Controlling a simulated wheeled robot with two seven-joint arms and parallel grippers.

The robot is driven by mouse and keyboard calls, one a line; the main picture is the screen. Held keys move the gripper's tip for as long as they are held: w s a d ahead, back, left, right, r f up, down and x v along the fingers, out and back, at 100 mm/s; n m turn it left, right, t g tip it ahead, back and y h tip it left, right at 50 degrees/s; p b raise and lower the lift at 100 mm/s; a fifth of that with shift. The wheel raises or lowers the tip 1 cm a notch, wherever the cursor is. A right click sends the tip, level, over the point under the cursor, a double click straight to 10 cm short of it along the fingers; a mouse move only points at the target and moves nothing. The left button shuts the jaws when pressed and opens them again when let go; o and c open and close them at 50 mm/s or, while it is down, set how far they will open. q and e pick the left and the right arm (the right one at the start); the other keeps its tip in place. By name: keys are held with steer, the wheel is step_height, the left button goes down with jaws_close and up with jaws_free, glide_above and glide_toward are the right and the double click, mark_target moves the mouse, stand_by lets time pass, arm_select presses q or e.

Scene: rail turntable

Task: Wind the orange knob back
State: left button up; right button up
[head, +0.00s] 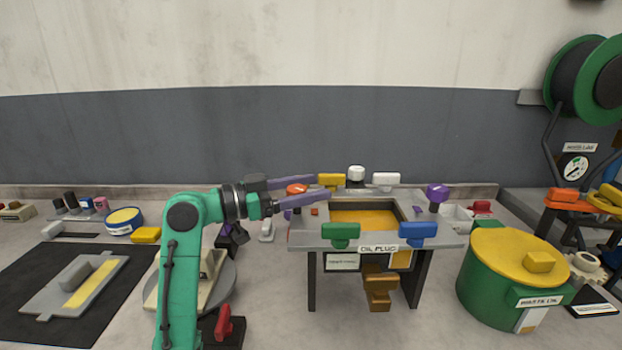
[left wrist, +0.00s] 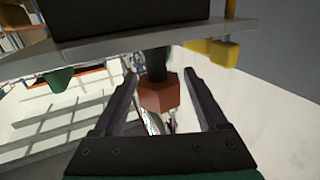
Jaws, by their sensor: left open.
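The orange knob (head: 297,188) sits at the back left corner of the grey table-like stand labelled OIL PLUG. In the left wrist view the knob (left wrist: 160,95) is a faceted orange-red block on a dark stem. My left gripper (head: 320,187) reaches in from the left, its two purple fingers open and pointing right. In the left wrist view the fingers (left wrist: 160,78) stand on either side of the knob, with a visible gap on each side. My right gripper is not in view.
The stand's top (head: 300,238) carries green (head: 340,233), blue (head: 418,232), purple (head: 437,193), yellow (head: 331,180) and white (head: 386,180) handles close by. A green drum with a yellow lid (head: 510,252) stands right. A black mat (head: 30,275) lies left.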

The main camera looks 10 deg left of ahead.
arm_select(q)
steer(key=shift+w+d, duration=0.2)
steer(key=shift+d, duration=0.05)
jaws_close()
steer(key=shift+f+n+t+y, duration=0.1)
steer(key=shift+n+t+y, duration=0.3)
steer(key=shift+t, duration=0.1)
steer(key=shift+w+a+n+t+y, duration=0.15)
steer(key=shift+n+t+y, duration=0.35)
steer(key=shift+t+y, duration=0.2)
steer(key=n+y, duration=0.1)
steer(key=n+t+y+p, duration=0.1)
steer(key=t+y, duration=0.1)
steer(key=shift+w+a+n, duration=0.2)
steer(key=shift+a+n, duration=0.05)
steer(key=shift+n, duration=0.15)
steer(key=shift+w+a+n+t+y+p, duration=0.1)
steer(key=shift+a+n+t+y+p, duration=0.1)
steer(key=shift+n+t+y+p, duration=0.7)
steer(key=shift+y, duration=0.3)
